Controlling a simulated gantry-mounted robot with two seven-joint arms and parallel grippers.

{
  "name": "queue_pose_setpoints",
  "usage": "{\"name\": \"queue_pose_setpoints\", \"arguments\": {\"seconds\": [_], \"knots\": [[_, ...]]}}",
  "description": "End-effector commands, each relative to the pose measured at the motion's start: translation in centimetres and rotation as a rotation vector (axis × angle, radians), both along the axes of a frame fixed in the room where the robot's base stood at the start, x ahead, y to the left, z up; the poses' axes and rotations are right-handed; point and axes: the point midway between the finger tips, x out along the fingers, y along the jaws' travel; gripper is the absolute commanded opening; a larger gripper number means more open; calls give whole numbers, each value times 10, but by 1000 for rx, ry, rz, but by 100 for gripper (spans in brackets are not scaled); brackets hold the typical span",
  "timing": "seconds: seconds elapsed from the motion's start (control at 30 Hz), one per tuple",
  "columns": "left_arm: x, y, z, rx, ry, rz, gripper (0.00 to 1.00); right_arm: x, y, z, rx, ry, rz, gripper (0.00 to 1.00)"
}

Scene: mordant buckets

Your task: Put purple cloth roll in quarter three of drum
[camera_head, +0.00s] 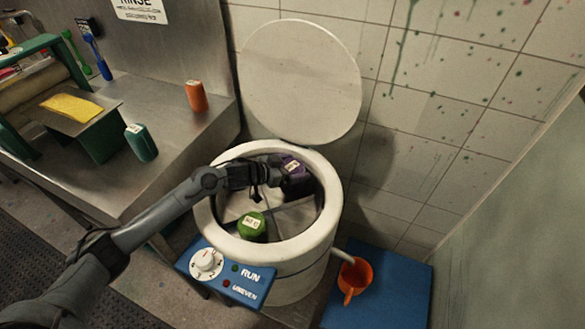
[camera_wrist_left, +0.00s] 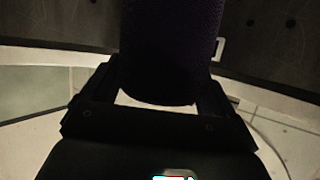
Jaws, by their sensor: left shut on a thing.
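The purple cloth roll (camera_head: 295,174), with a white label, is inside the mouth of the white drum (camera_head: 329,220), at the upper right part of the opening in the head view. My left gripper (camera_head: 278,177) reaches over the drum's left rim and is shut on the roll. In the left wrist view the dark purple roll (camera_wrist_left: 172,50) stands between the two fingers. Whether the roll touches the drum's floor I cannot tell. A green cloth roll (camera_head: 252,226) with a label sits in the front compartment. Pale dividers split the drum. My right gripper is not in view.
The drum's round lid (camera_head: 300,80) stands open behind it. A blue control box (camera_head: 226,272) with a dial is at the front. An orange roll (camera_head: 196,96) and a teal roll (camera_head: 141,142) stand on the steel counter (camera_head: 175,165). An orange jug (camera_head: 354,277) is at the right.

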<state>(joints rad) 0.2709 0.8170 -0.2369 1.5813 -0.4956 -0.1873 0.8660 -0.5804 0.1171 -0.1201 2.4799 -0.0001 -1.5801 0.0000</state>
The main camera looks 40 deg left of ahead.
Motion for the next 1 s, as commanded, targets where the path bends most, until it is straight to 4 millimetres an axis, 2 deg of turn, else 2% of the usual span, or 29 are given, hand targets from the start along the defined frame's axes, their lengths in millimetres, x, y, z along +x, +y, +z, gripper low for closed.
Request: {"name": "queue_pose_setpoints", "arguments": {"seconds": [0.57, 0.6, 0.67, 1.0], "knots": [[0, 0, -11, 0, -2, 1, 46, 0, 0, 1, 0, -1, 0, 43], [0, 0, -13, 0, 2, 0, 91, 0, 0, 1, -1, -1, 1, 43], [0, 0, -13, 1, 3, 1, 100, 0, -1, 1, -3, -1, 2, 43], [-1, 1, -16, 1, 9, 3, 100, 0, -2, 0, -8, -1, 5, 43]]}}
